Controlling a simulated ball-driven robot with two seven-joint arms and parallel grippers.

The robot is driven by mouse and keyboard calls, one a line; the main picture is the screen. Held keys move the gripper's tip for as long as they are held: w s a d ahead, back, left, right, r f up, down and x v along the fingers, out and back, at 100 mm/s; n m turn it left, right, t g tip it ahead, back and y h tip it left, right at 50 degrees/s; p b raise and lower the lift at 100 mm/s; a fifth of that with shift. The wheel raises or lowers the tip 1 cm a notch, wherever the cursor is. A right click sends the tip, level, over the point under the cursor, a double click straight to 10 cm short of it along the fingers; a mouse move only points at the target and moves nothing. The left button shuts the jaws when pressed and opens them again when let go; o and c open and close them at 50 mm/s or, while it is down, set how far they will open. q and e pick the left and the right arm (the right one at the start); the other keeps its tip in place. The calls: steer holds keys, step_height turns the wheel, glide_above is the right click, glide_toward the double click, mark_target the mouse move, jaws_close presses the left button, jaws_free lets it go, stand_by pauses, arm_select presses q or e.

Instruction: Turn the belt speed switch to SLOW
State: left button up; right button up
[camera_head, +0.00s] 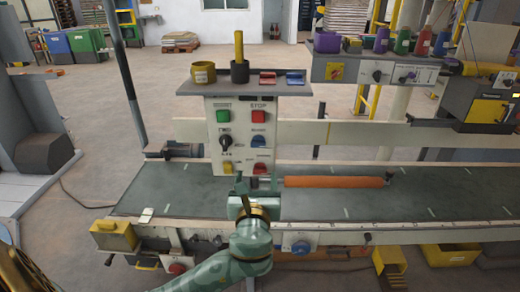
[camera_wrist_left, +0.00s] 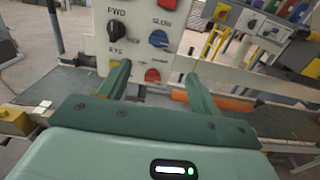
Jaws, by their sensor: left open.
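The control panel (camera_head: 241,118) stands upright behind the conveyor belt. A blue knob (camera_head: 258,142) is in its right column, and it also shows in the left wrist view (camera_wrist_left: 158,38) under a label that reads SLOW. I take it to be the belt speed switch; its exact pointer position is too small to tell. My left gripper (camera_head: 256,182) is in front of the panel's lower end, below the blue knob. Its two fingers (camera_wrist_left: 157,76) are apart with nothing between them, pointing at the panel. My right gripper is not in view.
A black selector knob (camera_head: 225,141) is left of the blue knob. Green (camera_head: 222,116) and red (camera_head: 258,116) buttons are above; yellow (camera_head: 227,168) and red (camera_head: 260,168) controls are below. An orange roll (camera_head: 333,181) lies on the belt (camera_head: 430,184) to the right.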

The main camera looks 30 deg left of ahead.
mark_target(258, 146)
arm_select(q)
steer(key=b+x, duration=0.3)
steer(key=x, duration=1)
steer(key=shift+w+a+f, duration=0.1)
steer(key=shift+a+f, duration=0.05)
steer(key=shift+a, duration=0.1)
steer(key=shift+w+a+b, duration=0.35)
steer(key=shift+w+b, duration=0.05)
steer(key=shift+w, duration=0.1)
steer(key=c, duration=1)
